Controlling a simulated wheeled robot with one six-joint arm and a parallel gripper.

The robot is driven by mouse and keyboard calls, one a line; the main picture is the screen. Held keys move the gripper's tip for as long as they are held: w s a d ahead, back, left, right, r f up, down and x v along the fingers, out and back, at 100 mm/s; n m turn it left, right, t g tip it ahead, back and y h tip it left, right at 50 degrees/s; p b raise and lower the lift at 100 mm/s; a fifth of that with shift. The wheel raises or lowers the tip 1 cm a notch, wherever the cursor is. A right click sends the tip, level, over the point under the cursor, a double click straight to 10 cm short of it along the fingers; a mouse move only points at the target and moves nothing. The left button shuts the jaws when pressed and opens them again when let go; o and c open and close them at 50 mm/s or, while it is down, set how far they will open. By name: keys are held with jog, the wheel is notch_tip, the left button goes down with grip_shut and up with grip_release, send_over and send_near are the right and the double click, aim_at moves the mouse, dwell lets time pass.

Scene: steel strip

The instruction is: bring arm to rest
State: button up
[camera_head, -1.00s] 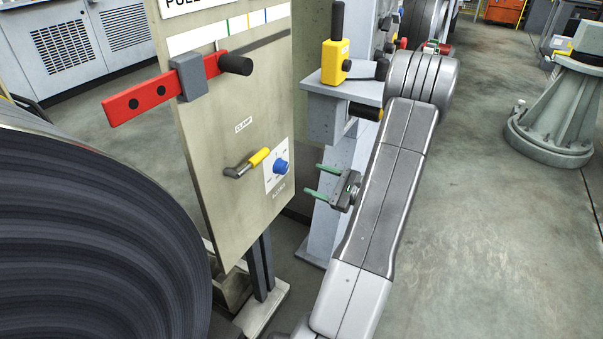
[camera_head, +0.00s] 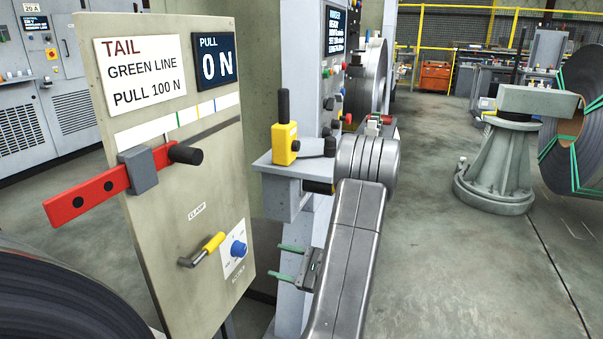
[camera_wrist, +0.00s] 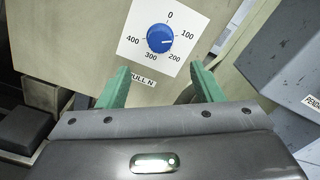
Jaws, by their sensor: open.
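My gripper (camera_head: 288,263) has green fingers, spread apart and empty. It is right of the beige panel (camera_head: 150,240), beside the blue knob (camera_head: 238,249) and clear of it. In the wrist view the gripper (camera_wrist: 166,85) shows in front of the panel, with the blue knob (camera_wrist: 169,40) beyond the fingertips. The knob's pointer is between 100 and 200 on its dial. My grey arm runs from the bottom of the head view up to a ribbed joint.
The panel bears a yellow-handled clamp lever (camera_head: 207,248), a red bar (camera_head: 85,196) and a display (camera_head: 215,61) reading 0 N. A yellow control box (camera_head: 285,144) sits on a grey bracket close to my arm. Open floor lies to the right, before a grey pedestal (camera_head: 497,165).

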aim_at(244, 251)
jog(key=b+x, duration=0.1)
jog(key=x, duration=1)
